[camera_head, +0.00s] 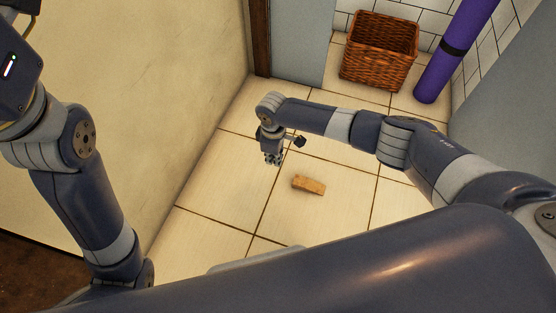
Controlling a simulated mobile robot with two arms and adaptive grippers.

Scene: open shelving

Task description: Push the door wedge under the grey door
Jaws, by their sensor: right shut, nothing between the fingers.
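The door wedge (308,185) is a small tan block lying on the tiled floor near the middle of the head view. The grey door (300,40) appears to be the upright blue-grey panel beside the brown frame at the top; its bottom edge meets the floor behind my right gripper. My right gripper (273,160) points down, shut and empty, a little left of and farther back than the wedge, apart from it in the picture. Its exact height above the floor is hard to tell. My left arm shows at the left, but its gripper is out of view.
A brown wicker basket (378,52) stands at the back against white tiles. A purple roll with a black band (457,47) leans to its right. A cream wall (150,80) bounds the floor at left, a grey surface (510,100) at right. Floor around the wedge is clear.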

